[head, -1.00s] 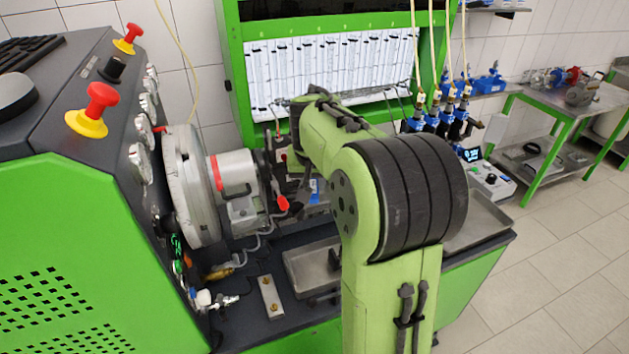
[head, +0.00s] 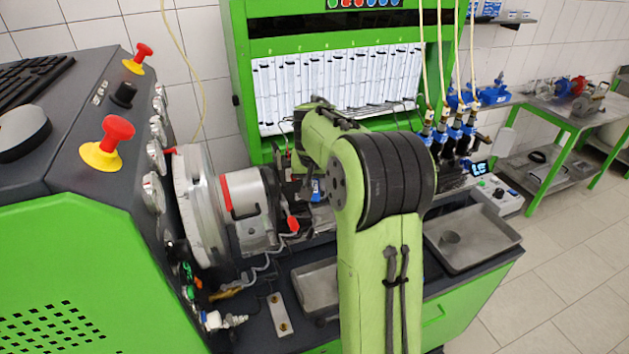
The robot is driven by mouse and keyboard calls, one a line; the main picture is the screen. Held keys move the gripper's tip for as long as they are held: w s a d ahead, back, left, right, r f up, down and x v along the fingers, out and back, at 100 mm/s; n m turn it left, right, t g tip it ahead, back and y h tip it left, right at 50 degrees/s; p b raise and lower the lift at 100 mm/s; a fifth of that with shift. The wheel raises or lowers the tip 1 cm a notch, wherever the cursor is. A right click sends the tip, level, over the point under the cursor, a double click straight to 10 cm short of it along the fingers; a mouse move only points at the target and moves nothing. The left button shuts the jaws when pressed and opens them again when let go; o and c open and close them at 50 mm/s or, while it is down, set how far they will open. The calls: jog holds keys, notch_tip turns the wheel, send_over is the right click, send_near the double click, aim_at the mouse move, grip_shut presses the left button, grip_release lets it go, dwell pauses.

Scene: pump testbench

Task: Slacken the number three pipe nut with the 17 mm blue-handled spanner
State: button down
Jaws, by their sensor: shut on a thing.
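My gripper is hidden behind my own green arm, which reaches over the bench in the head view. The grey pump (head: 250,205) sits by the large round flange (head: 205,210) at the left, with a red part (head: 292,224) at its right end. A small blue patch (head: 316,190) shows just left of my arm; I cannot tell if it is the spanner's handle. The number three pipe nut cannot be made out; my arm covers much of that area.
Red emergency knobs (head: 110,140) top the console at left. Blue-bodied injectors (head: 455,130) stand at right behind a metal tray (head: 470,262). A small plate with brass studs (head: 280,312) lies in front. A green side table (head: 570,105) stands farther right.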

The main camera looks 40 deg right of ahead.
jog(key=shift+w, duration=0.15)
jog(key=p, duration=0.1)
jog(key=w+p, duration=0.1)
jog(key=shift+d+r+p, duration=0.2)
jog(key=shift+d+p, duration=0.1)
jog(key=shift+d, duration=0.1)
jog(key=shift+w+d+f, duration=0.15)
jog(key=shift+w+f, duration=0.15)
jog(key=shift+f, duration=0.25)
jog(key=shift+w+d, duration=0.1)
jog(key=shift+d, duration=0.05)
jog(key=shift+w+d+p, duration=0.5)
jog(key=shift+w+d, duration=0.2)
jog(key=shift+w, duration=0.35)
jog(key=shift+f, duration=0.1)
jog(key=shift+w+d, duration=0.35)
jog(key=shift+w, duration=0.1)
